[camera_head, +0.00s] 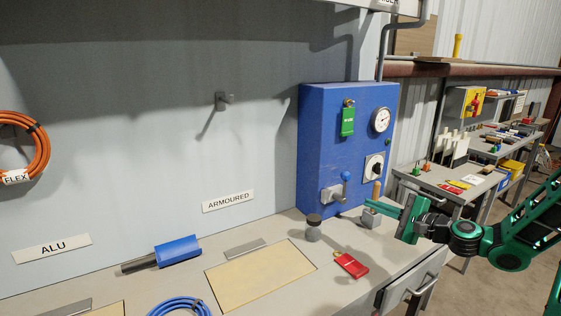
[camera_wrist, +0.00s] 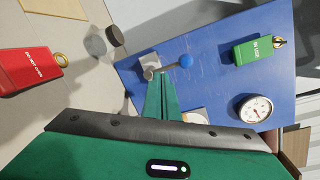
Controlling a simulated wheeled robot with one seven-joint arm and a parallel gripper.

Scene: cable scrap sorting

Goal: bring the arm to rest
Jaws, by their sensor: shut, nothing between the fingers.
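My gripper (camera_head: 372,205) is at the right of the bench in the head view, in front of the blue cabinet (camera_head: 318,135). Its green fingers lie together with nothing between them. In the wrist view the shut fingers (camera_wrist: 160,90) point toward the cabinet's lever, which has a blue knob (camera_wrist: 185,61). I cannot tell whether the fingertips touch the lever's grey mount (camera_wrist: 149,62). My green arm reaches in from the right edge of the head view.
A red tag (camera_head: 350,264) lies on the bench (camera_head: 330,287) near a dark-topped grey post (camera_head: 313,230). A wooden-handled grey block (camera_head: 371,219) stands beside my gripper. A green tag (camera_head: 348,119) and a gauge (camera_head: 381,119) are on the cabinet. Floor shows at the right.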

